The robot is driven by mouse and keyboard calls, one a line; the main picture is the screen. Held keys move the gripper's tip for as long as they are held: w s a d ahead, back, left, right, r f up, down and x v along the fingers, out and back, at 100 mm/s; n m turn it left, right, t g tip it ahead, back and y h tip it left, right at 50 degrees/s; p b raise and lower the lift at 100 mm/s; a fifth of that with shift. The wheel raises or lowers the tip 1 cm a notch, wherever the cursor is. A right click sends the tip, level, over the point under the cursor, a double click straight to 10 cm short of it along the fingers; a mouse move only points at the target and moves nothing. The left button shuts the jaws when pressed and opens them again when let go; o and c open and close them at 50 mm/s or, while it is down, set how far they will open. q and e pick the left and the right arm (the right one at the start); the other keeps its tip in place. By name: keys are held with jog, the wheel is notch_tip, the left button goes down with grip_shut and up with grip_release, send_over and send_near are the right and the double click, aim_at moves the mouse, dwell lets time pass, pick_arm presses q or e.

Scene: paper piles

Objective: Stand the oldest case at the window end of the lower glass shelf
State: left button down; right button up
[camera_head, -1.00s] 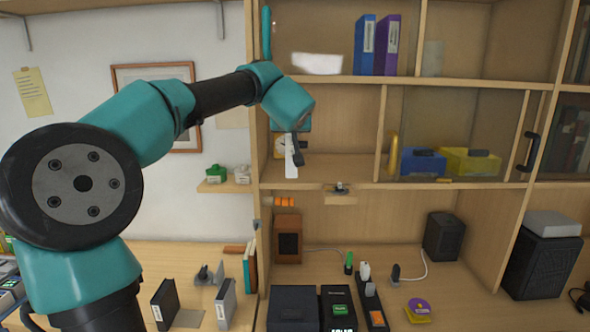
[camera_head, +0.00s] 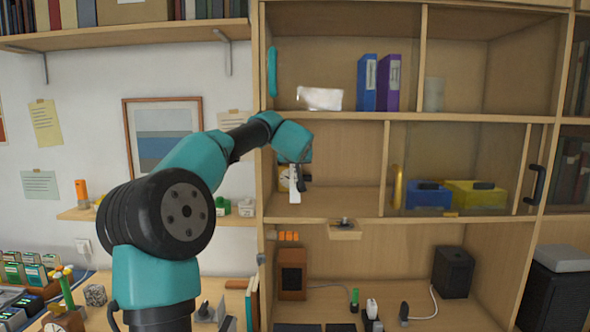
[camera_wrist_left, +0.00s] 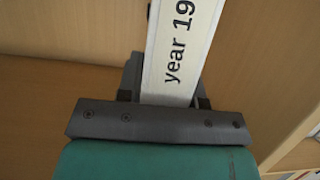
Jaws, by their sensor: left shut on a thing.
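My left gripper (camera_head: 301,183) is shut on a slim case (camera_head: 295,192). In the left wrist view the case's white label (camera_wrist_left: 180,45) reads "year 19", with the rest cut off. The gripper and case are at the left end of the middle shelf (camera_head: 345,202), in its open left bay. The case looks upright or nearly so in the head view; I cannot tell whether its base touches the shelf. A glass pane (camera_head: 455,150) fronts the bay to the right. No window shows. My right gripper is not in view.
A round clock (camera_head: 284,178) is partly hidden behind the gripper. A blue box (camera_head: 429,196) and a yellow box (camera_head: 475,195) sit behind the glass. A blue binder (camera_head: 367,84) and a purple binder (camera_head: 389,84) stand on the shelf above. The middle bay's floor is clear right of the case.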

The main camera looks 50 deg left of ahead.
pick_arm(q)
jog(key=shift+w+a+f, duration=0.15)
jog(key=shift+w+a, duration=1.3)
jog(key=shift+a, duration=0.2)
jog(key=shift+w+a+f, duration=0.1)
jog(key=shift+w+a, duration=0.15)
jog(key=shift+a, duration=0.05)
jog(key=shift+f, duration=1.85)
jog(key=c, duration=0.8)
grip_release()
